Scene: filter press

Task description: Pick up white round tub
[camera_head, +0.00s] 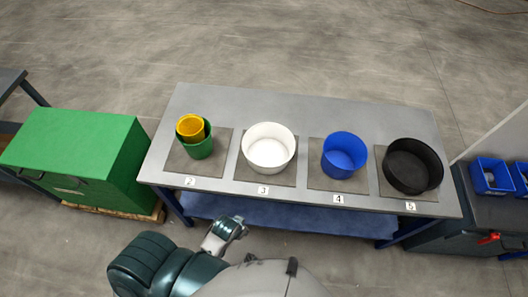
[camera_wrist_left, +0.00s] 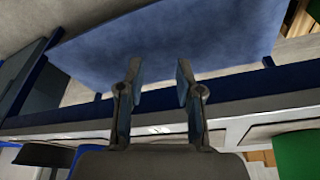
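The white round tub (camera_head: 268,148) stands upright on a grey mat (camera_head: 247,178) above label 3 on the grey table (camera_head: 310,105). It looks empty. My left gripper (camera_head: 236,226) is in front of the table's near edge, below and left of the tub in the head view, apart from it. In the left wrist view its two fingers (camera_wrist_left: 160,75) are spread with nothing between them, facing the table's blue lower shelf (camera_wrist_left: 175,40). The tub cannot be made out in that view. My right gripper is not in view.
A yellow cup (camera_head: 190,127) sits in a green cup (camera_head: 201,148) left of the tub. A blue tub (camera_head: 344,154) and a black tub (camera_head: 411,166) stand to its right. A green box (camera_head: 80,150) is left of the table. Bare table lies behind the tubs.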

